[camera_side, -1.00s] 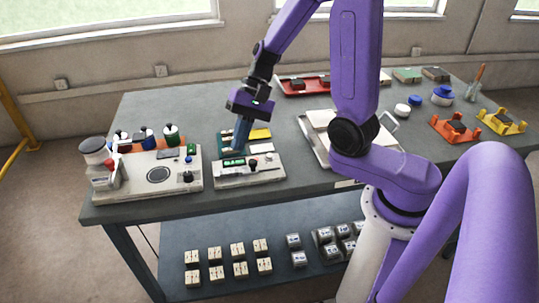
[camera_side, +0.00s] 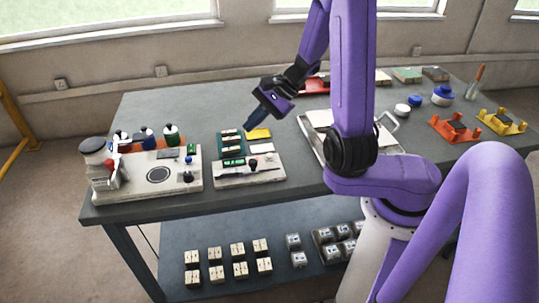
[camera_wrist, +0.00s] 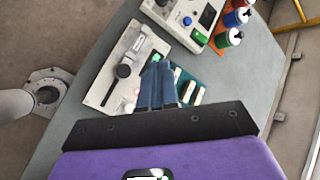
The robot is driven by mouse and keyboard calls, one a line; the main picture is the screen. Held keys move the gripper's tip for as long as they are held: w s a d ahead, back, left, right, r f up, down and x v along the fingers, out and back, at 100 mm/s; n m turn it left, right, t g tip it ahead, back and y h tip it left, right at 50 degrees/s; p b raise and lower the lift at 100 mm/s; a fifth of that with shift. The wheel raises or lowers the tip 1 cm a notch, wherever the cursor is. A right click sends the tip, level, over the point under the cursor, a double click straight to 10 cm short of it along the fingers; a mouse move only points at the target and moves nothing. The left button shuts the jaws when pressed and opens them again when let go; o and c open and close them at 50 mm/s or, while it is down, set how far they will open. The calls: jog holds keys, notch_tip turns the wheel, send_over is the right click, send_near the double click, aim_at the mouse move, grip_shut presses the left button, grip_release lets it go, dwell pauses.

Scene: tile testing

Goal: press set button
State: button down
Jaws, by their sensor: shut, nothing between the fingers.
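My gripper (camera_side: 250,126) is shut and empty, tilted with its fingertips pointing down and left. It hangs above the teal rack (camera_side: 222,141) and beside a yellow tile (camera_side: 258,134). In the wrist view its blue fingers (camera_wrist: 158,68) point towards a light tester (camera_wrist: 103,88). The tester (camera_side: 272,174) has a green display (camera_side: 234,162), a dark slot and a dark knob (camera_side: 253,164); the knob also shows in the wrist view (camera_wrist: 123,71). I cannot read any label, so I cannot tell which control is the set button. The fingertips appear apart from the tester.
A second light device (camera_side: 135,183) with a round plate and small green and blue controls stands left of the tester. A metal tray (camera_side: 312,150) lies to the right, with orange (camera_side: 455,128) and yellow (camera_side: 502,122) holders beyond.

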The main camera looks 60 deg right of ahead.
aim_at(273, 156)
jog(key=s+d+m+t+h, duration=0.2)
jog(key=d+m, duration=0.2)
jog(key=d, duration=0.1)
jog(key=shift+s+d+f, duration=0.3)
jog(key=shift+f, duration=0.1)
jog(key=shift+f, duration=4.4)
jog(key=shift+f, duration=0.1)
jog(key=shift+f, duration=0.35)
jog(key=shift+f, duration=0.45)
jog(key=shift+r, duration=0.9)
